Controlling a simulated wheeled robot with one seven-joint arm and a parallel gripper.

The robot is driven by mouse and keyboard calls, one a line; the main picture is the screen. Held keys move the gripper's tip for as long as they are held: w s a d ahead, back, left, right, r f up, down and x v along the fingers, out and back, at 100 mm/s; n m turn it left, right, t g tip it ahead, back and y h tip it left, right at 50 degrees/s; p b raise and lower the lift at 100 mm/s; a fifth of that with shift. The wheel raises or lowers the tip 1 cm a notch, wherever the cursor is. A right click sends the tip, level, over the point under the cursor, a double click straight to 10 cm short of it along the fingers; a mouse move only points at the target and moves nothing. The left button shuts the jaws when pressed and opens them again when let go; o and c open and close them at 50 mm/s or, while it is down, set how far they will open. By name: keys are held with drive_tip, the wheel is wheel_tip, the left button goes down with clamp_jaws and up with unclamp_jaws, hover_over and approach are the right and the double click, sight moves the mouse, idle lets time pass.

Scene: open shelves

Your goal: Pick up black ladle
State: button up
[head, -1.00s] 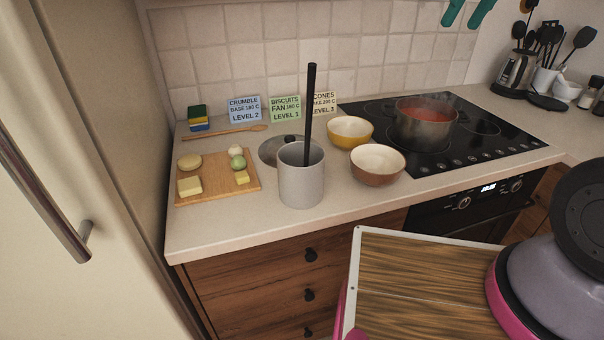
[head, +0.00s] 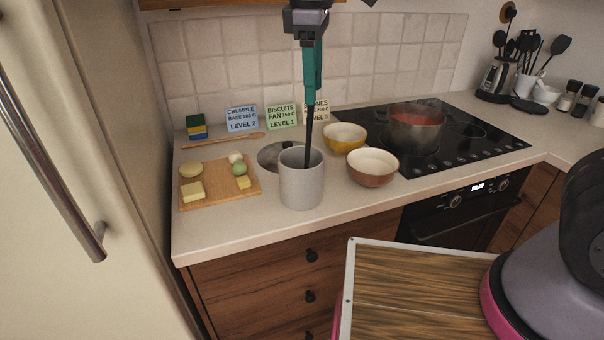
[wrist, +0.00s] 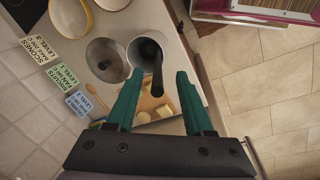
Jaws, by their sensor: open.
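The black ladle (head: 308,135) stands nearly upright in a grey cylindrical pot (head: 301,185) on the counter. In the wrist view, the ladle (wrist: 157,75) has its handle pointing up toward the camera and its bowl down inside the pot (wrist: 136,50). My gripper (head: 312,97) is above the pot, pointing down at the top of the handle. In the wrist view, the teal fingers of my gripper (wrist: 160,74) are open, one on each side of the handle, with a gap to both. The ladle's bowl is hidden by the pot wall in the head view.
A wooden board (head: 215,200) with food lies left of the pot. A metal lid (head: 272,157) lies behind it. A yellow bowl (head: 345,146) and a brown bowl (head: 373,181) stand right, beside the hob with a steaming pot (head: 415,135). Recipe cards (head: 281,118) stand behind.

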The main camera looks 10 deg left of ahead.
sight(313, 108)
drive_tip(key=f, duration=0.2)
drive_tip(key=w+f, duration=0.1)
drive_tip(key=f, duration=0.2)
drive_tip(key=shift+f, duration=0.25)
clamp_jaws()
